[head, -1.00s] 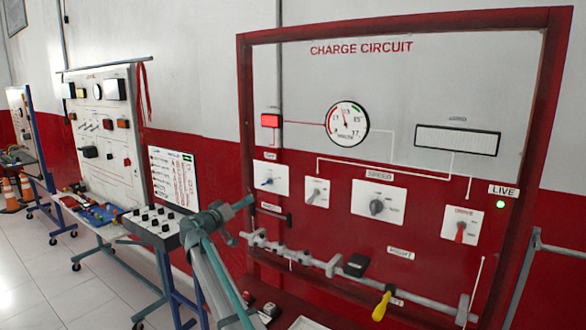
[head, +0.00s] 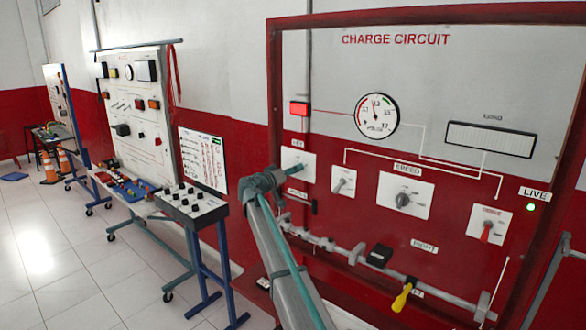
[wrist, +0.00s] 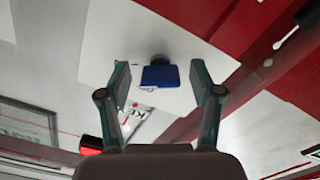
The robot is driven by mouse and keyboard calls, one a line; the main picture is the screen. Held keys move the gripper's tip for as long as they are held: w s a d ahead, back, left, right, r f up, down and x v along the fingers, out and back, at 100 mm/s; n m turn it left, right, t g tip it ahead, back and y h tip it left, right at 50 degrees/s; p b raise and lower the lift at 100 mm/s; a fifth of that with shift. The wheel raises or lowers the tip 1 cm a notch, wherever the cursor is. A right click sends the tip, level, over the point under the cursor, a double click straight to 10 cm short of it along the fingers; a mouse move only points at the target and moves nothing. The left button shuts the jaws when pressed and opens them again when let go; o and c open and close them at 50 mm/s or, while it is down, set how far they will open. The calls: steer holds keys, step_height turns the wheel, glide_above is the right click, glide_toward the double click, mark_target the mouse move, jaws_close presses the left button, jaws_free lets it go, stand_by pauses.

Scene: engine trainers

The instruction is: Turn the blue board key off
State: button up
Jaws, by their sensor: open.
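The blue key (wrist: 159,76) sits in a round dark lock on a white plate, and its wide blue head faces my wrist camera. The white plate (head: 304,156) is at the left of the red charge circuit board, below the red lamp. My gripper (head: 294,169) is in front of this plate in the head view and covers the key there. In the wrist view my gripper (wrist: 160,82) is open, with one finger on each side of the key and a gap on both sides. I cannot tell how far the fingertips are from the plate.
The red lamp (head: 299,109) is above the key plate. A toggle switch plate (head: 343,181), the speed knob (head: 403,199) and a red-handled switch (head: 486,231) are to the right. A bar with a yellow handle (head: 402,297) runs below. The green LIVE light (head: 531,207) is lit.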

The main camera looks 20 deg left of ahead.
steer(key=shift+w+d, duration=0.1)
steer(key=shift+w, duration=0.15)
steer(key=c, duration=1.2)
steer(key=shift+o, duration=0.2)
